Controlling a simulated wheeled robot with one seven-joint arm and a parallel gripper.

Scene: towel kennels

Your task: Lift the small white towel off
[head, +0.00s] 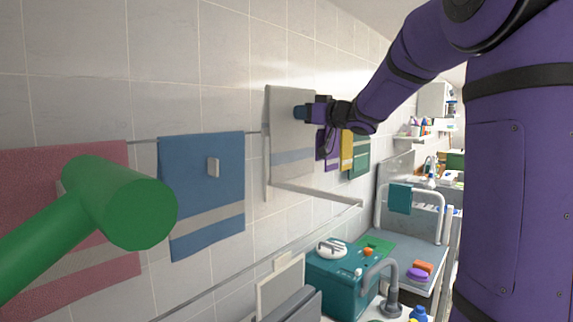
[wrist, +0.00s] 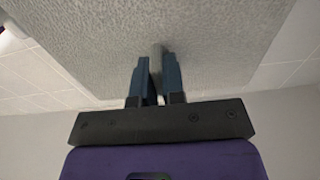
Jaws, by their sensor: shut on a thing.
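The small white towel (head: 290,140), with a grey-blue stripe near its bottom, hangs at the middle of the head view. Its top edge is higher than the towels on either side. My gripper (head: 302,112) is at its upper right front. In the wrist view my gripper (wrist: 155,75) has its two blue fingers closed on a small pale grey piece (wrist: 156,62) at the face of the white towel (wrist: 200,35). I cannot tell whether that piece is a tab or pinched cloth. The towel's back side is hidden.
A blue towel (head: 200,210) with a grey tab and a pink towel (head: 110,200) hang left on a rail (head: 252,133). Purple, yellow (head: 347,150) and green (head: 360,155) towels hang close on the right. A green cylinder (head: 120,205) blocks the left foreground. A teal box (head: 335,280) stands below.

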